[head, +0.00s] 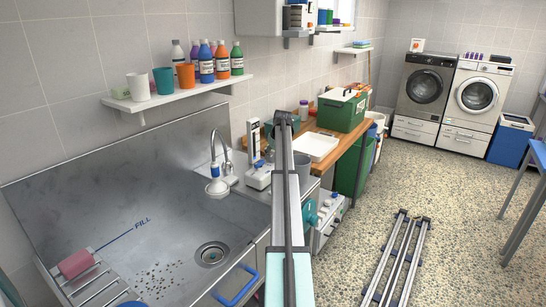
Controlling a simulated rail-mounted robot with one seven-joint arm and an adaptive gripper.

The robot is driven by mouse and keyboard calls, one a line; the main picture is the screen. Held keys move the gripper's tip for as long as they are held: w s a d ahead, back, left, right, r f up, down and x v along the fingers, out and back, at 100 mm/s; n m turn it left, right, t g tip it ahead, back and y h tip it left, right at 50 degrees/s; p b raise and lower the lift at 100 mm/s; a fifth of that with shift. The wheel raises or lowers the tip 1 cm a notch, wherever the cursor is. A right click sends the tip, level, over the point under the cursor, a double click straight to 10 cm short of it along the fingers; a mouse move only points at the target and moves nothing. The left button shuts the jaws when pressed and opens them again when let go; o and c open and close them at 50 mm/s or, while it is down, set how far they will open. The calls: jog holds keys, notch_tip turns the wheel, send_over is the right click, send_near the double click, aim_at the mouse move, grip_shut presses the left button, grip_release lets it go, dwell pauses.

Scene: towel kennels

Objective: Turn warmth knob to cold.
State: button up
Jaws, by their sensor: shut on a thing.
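A white control panel (327,232) with small knobs is on the front of the unit below the counter, just right of my arm. The knobs are tiny here, and I cannot tell which one is the warmth knob or how it is set. My arm rises through the middle of the picture, and a teal rounded part (310,212) shows beside the panel. My gripper cannot be made out; the arm hides part of the panel's left side. What the gripper holds cannot be seen.
A steel sink (150,235) with a tap (222,150) and blue handle (236,287) lies left. A wooden counter (350,140) bears a green box (342,110) and white tray (315,146). Rails (405,260) lie on the open floor right; two washing machines stand behind.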

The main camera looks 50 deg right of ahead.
jog(key=shift+f+n, duration=0.1)
jog(key=shift+n, duration=0.5)
jog(key=shift+y, duration=0.3)
jog(key=o, duration=1.1)
jog(key=shift+o, duration=0.2)
jog(key=v, duration=1.2)
jog(key=shift+s, duration=0.1)
